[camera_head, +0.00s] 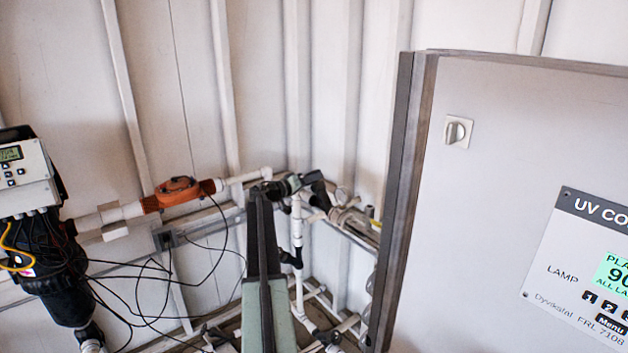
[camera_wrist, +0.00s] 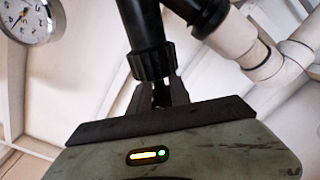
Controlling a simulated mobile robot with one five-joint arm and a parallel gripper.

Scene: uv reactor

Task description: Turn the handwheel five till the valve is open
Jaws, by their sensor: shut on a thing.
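My gripper (camera_wrist: 161,94) is in the lower middle of the wrist view, its dark fingers close together on a black ribbed part (camera_wrist: 152,63) at the lower end of a black pipe. No number or label shows on this part, so I cannot tell whether it is handwheel five. In the head view my arm reaches up to the pipework by the back wall, and the gripper's fingertips are hard to make out there among dark fittings (camera_head: 312,180). I cannot see whether the valve is open or closed.
A grey control cabinet (camera_head: 500,110) fills the right of the head view. An orange flow meter (camera_head: 178,190) sits on the pipe at left, beside a controller (camera_head: 22,172) with loose black cables. White pipes (camera_wrist: 254,48) and a round gauge (camera_wrist: 27,18) show in the wrist view.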

